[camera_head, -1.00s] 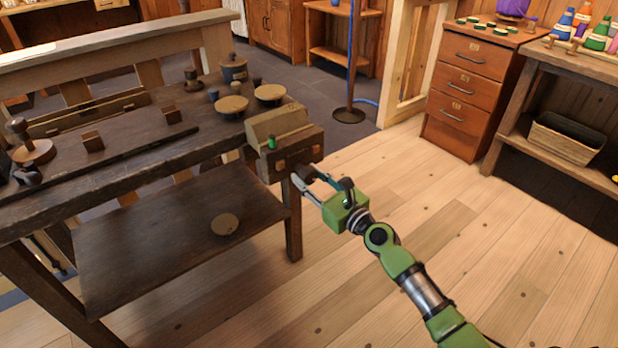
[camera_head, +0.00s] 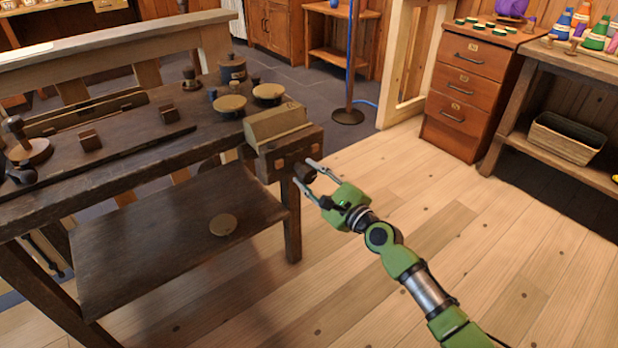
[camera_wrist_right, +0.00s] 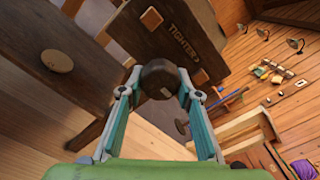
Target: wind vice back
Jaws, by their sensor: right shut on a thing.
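The vice (camera_head: 288,153) is a dark wooden block on the right end of the workbench, with a lighter wooden block (camera_head: 275,122) behind its front jaw. Its face shows close in the right wrist view (camera_wrist_right: 175,35), with lettering that seems to read "TIGHTEN". A dark round knob (camera_wrist_right: 160,78) stands out from that face. My right gripper (camera_head: 305,174) is at the face, and its fingers are shut on the knob, one on each side (camera_wrist_right: 157,88). My left gripper is not in view.
The workbench (camera_head: 150,152) carries round lids, small jars and a wooden plane. A round disc (camera_head: 223,224) lies on its lower shelf. A drawer cabinet (camera_head: 470,90) and a side bench (camera_head: 580,60) stand at the right. The floor between is clear.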

